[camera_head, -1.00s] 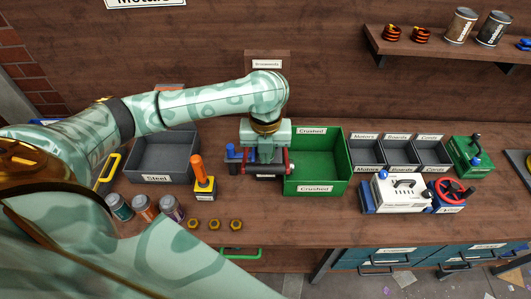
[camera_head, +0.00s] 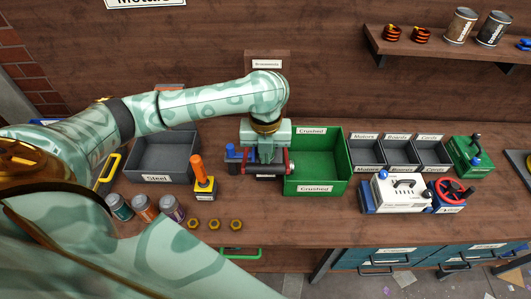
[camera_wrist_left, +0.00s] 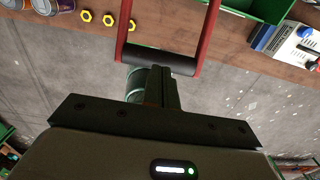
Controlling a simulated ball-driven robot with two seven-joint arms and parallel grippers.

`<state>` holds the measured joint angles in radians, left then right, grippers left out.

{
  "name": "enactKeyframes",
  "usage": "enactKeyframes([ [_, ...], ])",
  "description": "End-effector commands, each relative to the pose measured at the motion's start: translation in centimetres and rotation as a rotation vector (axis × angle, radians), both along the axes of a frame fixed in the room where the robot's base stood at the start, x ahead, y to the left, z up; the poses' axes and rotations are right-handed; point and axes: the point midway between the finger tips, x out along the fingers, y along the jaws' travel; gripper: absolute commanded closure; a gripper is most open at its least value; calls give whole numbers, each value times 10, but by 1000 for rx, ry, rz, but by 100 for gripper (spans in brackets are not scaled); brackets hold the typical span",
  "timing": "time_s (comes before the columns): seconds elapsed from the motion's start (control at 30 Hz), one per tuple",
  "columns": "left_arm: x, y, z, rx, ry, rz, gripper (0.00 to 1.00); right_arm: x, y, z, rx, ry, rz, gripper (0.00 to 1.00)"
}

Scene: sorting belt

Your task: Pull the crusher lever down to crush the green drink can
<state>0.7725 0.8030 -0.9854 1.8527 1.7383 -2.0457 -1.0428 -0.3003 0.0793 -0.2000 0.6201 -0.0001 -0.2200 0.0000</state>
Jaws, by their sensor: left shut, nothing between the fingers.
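My left gripper (camera_head: 266,156) is over the crusher, just left of the green Crushed bin, and hides most of it. Parts of the crusher's red lever (camera_head: 290,163) show beside the gripper in the head view. In the left wrist view the lever's red side arms (camera_wrist_left: 210,35) join a black crossbar handle (camera_wrist_left: 160,60). The left gripper (camera_wrist_left: 160,88) is shut and empty, with its fingers close to the handle; I cannot tell whether they touch. I cannot make out the green drink can in the crusher. My right gripper is out of view.
The green Crushed bin (camera_head: 345,175) stands right of the crusher. A dark green round thing (camera_wrist_left: 138,84) shows behind the fingers.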

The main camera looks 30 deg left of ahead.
Motion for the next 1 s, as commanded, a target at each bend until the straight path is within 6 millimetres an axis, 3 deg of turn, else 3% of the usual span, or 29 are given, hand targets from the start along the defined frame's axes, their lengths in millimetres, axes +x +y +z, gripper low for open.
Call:
enactKeyframes([
  [0.57,0,0,-1,0,0,0,100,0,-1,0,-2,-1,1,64],
  [1.0,-6,-3,-29,1,2,0,100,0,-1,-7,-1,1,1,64],
])
